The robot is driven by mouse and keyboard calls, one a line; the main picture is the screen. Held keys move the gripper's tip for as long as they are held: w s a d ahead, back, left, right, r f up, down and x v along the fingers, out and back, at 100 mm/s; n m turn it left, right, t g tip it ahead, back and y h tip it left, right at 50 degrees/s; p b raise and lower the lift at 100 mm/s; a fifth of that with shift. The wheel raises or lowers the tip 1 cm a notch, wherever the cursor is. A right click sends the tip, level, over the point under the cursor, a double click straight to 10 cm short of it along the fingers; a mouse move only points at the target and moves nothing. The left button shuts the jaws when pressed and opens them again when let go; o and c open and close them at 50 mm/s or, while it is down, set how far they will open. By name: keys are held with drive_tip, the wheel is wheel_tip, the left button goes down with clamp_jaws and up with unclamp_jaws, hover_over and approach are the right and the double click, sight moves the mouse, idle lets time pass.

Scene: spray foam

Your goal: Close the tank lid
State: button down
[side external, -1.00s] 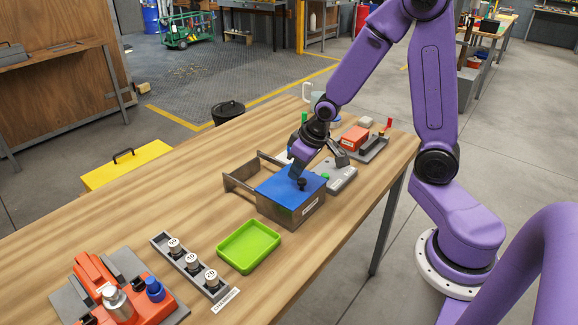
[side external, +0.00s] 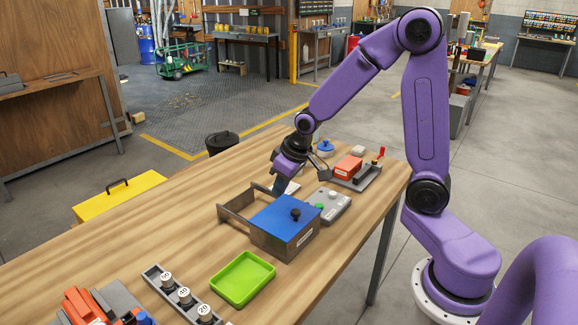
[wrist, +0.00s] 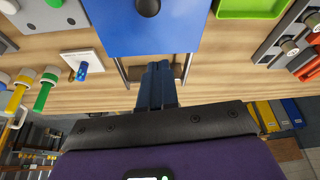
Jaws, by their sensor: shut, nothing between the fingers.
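The tank (side external: 287,240) is a grey metal box on the wooden table. Two metal rails with a crossbar (side external: 236,215) reach out from the tank's left side. My gripper (side external: 277,187) is beyond the lid's far edge, apart from the knob, with nothing held. In the wrist view the shut fingers (wrist: 160,72) point toward the lid (wrist: 150,38), between the rails, and the knob (wrist: 148,7) shows at the top edge.
A green tray (side external: 242,280) and a rack of numbered weights (side external: 185,297) stand in front of the tank. A grey box with a green button (side external: 328,206) stands close on its right. A white plate with a blue peg (wrist: 82,66) lies near my fingers.

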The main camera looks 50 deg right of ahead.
drive_tip(key=v, duration=0.7)
drive_tip(key=s+a+n+g, duration=0.1)
drive_tip(key=s+a+n, duration=0.1)
drive_tip(key=s, duration=0.6)
drive_tip(key=s+a+f+n+g, duration=0.1)
drive_tip(key=s+a+n, duration=0.2)
drive_tip(key=s+n, duration=0.2)
drive_tip(key=s+a+f+n+g, duration=0.1)
drive_tip(key=s+a+n+g, duration=0.1)
drive_tip(key=s, duration=0.9)
drive_tip(key=shift+s+a+n, duration=0.2)
drive_tip(key=shift+a+n, duration=0.05)
drive_tip(key=shift+n, duration=0.65)
